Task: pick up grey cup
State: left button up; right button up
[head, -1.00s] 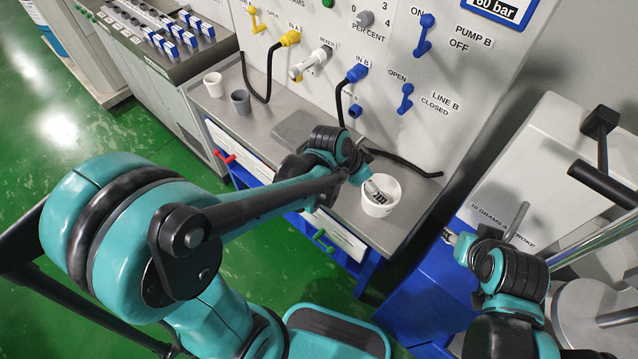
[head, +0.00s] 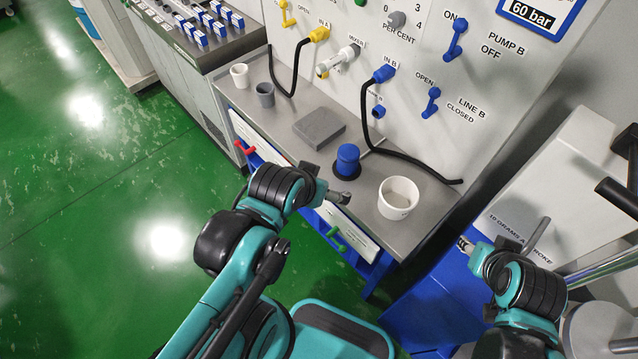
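The grey cup (head: 265,94) stands upright on the steel bench top at the left, close beside a white cup (head: 239,76). My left gripper (head: 343,197) is at the front edge of the bench, to the right of and nearer than the grey cup, well apart from it. It holds nothing that I can see, and its fingers are too small to read. My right gripper (head: 465,245) is at the right, by the blue cabinet and grey machine, far from the cup. Its finger opening cannot be made out.
A white tub (head: 398,198) and a blue round-topped object (head: 347,162) stand on the bench (head: 300,101). A grey flat block (head: 319,127) lies between them and the grey cup. Black hoses hang from the valve panel (head: 415,70) behind.

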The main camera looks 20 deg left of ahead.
aim_at(265, 90)
jog(key=j+u, duration=0.2)
jog(key=u, duration=0.25)
jog(key=l+u, duration=0.2)
jog(key=u, duration=0.6)
jog(key=i+j+z, duration=0.45)
jog(key=j+z, duration=0.2)
jog(key=i+j+z, duration=0.1)
jog(key=i+z, duration=0.3)
jog(key=i+j+z, duration=0.2)
jog(key=i+z, duration=0.2)
